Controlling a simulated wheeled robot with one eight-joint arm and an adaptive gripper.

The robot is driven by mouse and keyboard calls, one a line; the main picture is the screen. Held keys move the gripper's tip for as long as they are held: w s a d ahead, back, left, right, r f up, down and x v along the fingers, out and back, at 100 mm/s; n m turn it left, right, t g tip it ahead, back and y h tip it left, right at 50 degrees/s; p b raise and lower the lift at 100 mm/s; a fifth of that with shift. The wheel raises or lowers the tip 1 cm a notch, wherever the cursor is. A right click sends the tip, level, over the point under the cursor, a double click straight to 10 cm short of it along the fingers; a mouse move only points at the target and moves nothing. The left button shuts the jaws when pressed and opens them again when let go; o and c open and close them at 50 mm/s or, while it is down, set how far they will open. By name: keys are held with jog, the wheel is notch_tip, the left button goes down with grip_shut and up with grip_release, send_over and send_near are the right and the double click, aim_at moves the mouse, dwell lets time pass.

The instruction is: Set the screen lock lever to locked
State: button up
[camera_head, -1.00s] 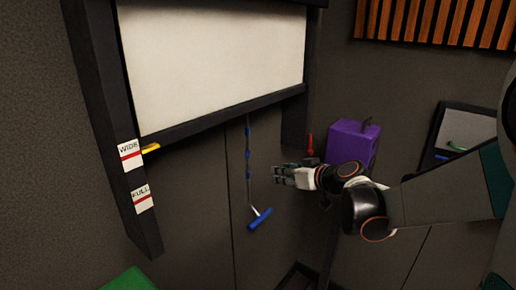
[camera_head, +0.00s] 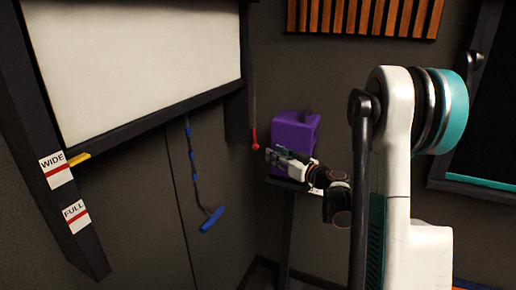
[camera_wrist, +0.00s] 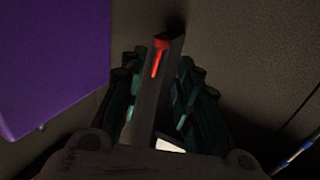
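The red screen lock lever (camera_head: 255,138) is on the dark right post of the screen frame. In the head view it hangs down with its round knob at the lower end. In the wrist view the red lever (camera_wrist: 158,58) is on the post, seen between my fingers. My gripper (camera_head: 271,154) is just right of and slightly below the lever in the head view. In the wrist view my gripper (camera_wrist: 158,88) has its fingers apart with nothing held. I cannot tell the remaining distance to the lever, and no contact is visible.
A purple box (camera_head: 298,135) stands on a ledge behind my gripper and fills the left of the wrist view (camera_wrist: 50,60). A blue pull handle (camera_head: 211,219) hangs below the white screen (camera_head: 135,60). A yellow tab (camera_head: 79,159) is beside the WIDE label.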

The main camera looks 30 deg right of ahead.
aim_at(257, 145)
jog(key=b+x, duration=0.2)
jog(key=x, duration=0.8)
grip_shut()
